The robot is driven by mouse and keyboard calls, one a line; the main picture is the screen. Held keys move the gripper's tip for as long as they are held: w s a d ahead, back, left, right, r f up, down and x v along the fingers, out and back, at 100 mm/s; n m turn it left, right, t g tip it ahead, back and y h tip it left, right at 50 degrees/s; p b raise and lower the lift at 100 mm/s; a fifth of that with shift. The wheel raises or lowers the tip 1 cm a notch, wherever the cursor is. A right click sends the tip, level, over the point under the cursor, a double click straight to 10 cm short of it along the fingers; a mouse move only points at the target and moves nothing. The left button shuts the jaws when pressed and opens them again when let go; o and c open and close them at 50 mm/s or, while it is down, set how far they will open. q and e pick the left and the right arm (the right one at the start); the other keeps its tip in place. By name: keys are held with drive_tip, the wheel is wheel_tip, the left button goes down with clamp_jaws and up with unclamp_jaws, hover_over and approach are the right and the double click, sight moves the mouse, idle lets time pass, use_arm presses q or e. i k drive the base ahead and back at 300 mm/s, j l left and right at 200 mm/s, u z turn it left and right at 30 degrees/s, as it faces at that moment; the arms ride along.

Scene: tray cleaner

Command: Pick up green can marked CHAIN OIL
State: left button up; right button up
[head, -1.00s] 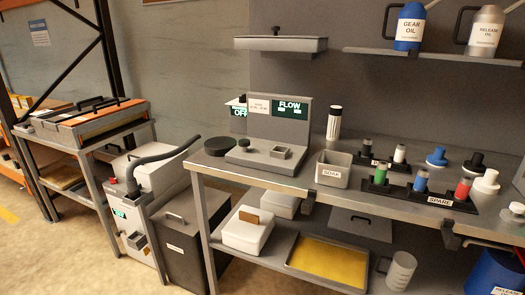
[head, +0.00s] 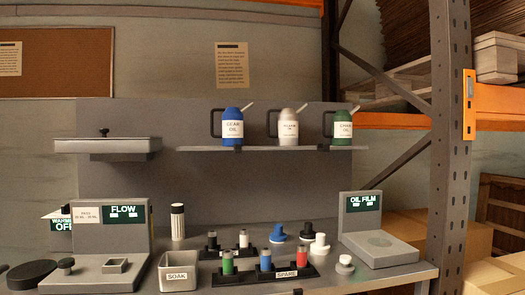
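The green can (head: 342,129) stands upright at the right end of the wall shelf in the head view. It has a white label, whose small print seems to read CHAIN OIL, a dark handle on its left and a pale spout at the top right. A blue can marked GEAR OIL (head: 232,127) and a white can (head: 288,127) stand to its left on the same shelf. Neither of my grippers shows in the head view.
The shelf (head: 270,149) hangs above the bench. Below are a SOAK box (head: 179,278), a FLOW unit (head: 110,240), racks with coloured vials (head: 266,260) and an OIL FILM unit (head: 375,247). A grey upright post (head: 450,150) stands right of the bench.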

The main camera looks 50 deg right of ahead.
sight(342, 120)
drive_tip(key=z, duration=2)
